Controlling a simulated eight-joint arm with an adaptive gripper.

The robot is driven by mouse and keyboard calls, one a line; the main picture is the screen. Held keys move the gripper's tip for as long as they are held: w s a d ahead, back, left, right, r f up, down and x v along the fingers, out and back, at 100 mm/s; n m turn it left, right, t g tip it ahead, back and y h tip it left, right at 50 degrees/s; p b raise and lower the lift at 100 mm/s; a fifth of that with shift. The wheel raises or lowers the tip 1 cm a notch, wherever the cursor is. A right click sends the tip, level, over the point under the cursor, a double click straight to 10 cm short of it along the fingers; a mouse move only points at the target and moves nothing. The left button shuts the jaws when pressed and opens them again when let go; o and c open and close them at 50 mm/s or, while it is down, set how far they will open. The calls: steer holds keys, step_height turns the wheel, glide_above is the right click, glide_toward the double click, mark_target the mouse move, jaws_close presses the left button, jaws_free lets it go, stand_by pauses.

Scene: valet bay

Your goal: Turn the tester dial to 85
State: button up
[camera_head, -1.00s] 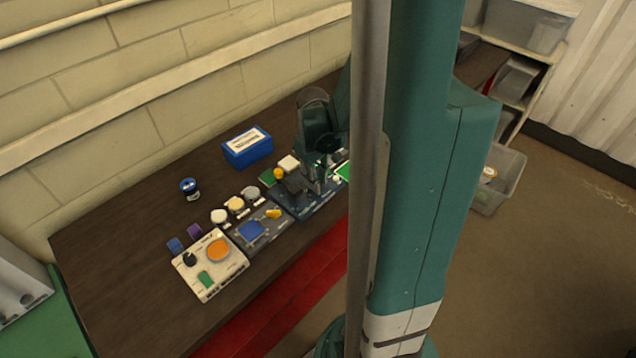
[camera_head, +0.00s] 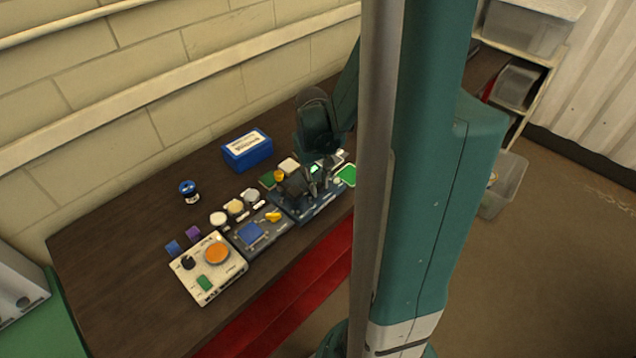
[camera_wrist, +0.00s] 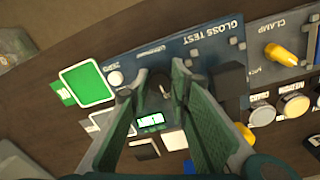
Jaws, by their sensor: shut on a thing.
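The gloss tester is a dark blue panel (camera_wrist: 190,48) marked "GLOSS TEST" in the wrist view; it also shows in the head view (camera_head: 318,207), partly behind my arm. Its dark dial (camera_wrist: 158,92) sits between my fingertips, mostly hidden by them. My gripper (camera_wrist: 157,86) is shut on the dial. A small lit green display (camera_wrist: 150,120) is just below the dial in the wrist view; its digits are too small to read surely. A white round button (camera_wrist: 115,79) is left of the dial. In the head view my gripper (camera_head: 297,188) is low over the tester.
A green pad (camera_wrist: 87,84) lies left of the tester. A clamp unit with a yellow lever (camera_wrist: 281,53) and several round pots (camera_wrist: 295,104) are to the right. In the head view, a blue box (camera_head: 247,152) stands behind, and the dark bench (camera_head: 120,250) is free at left.

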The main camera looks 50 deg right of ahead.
steer(key=o, duration=0.6)
steer(key=shift+r, duration=0.15)
step_height(320, 180, up, 12)
steer(key=shift+a, duration=0.3)
stand_by(0.4)
steer(key=shift+w, duration=0.1)
